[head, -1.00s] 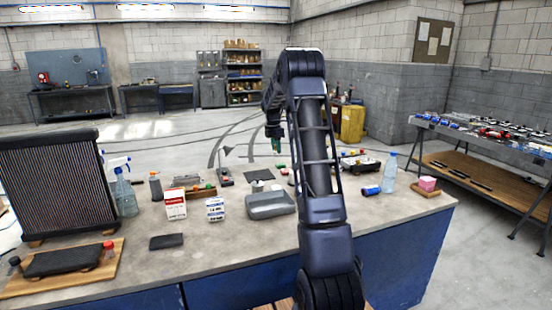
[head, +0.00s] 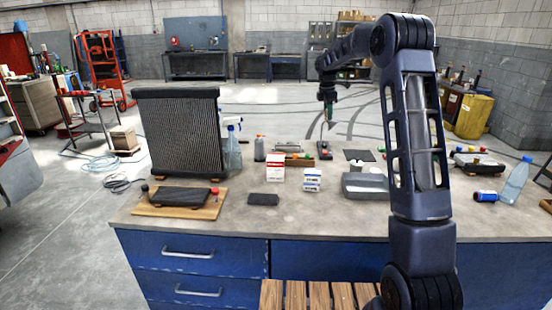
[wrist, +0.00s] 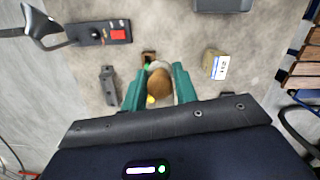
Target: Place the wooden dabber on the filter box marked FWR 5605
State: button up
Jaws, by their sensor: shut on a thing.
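My gripper (head: 327,112) is raised above the back part of the bench in the head view. In the wrist view its green fingers (wrist: 160,92) are shut on a round brown wooden thing, the dabber (wrist: 160,82), seen end-on. A red and white box (head: 265,174) and a blue and white box (head: 312,180) stand upright on the bench, nearer than my gripper. The wrist view shows a box with a blue-printed label (wrist: 216,66), to the right of the fingers and apart from them. I cannot read FWR 5605 on either box.
A grey tray (head: 362,188) stands right of the boxes, and a dark pad (head: 263,199) lies in front. A large radiator (head: 182,135) and spray bottle (head: 232,150) stand left. A lamp base with a red button (wrist: 118,34) is near the gripper.

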notch_tip(320, 180, up, 5)
send_over(277, 157)
jog(key=f, duration=1.9)
jog(key=shift+a+f, duration=0.3)
jog(key=shift+f, duration=0.05)
jog(key=shift+f, duration=0.1)
jog(key=o, duration=0.9)
jog(key=shift+o, duration=0.3)
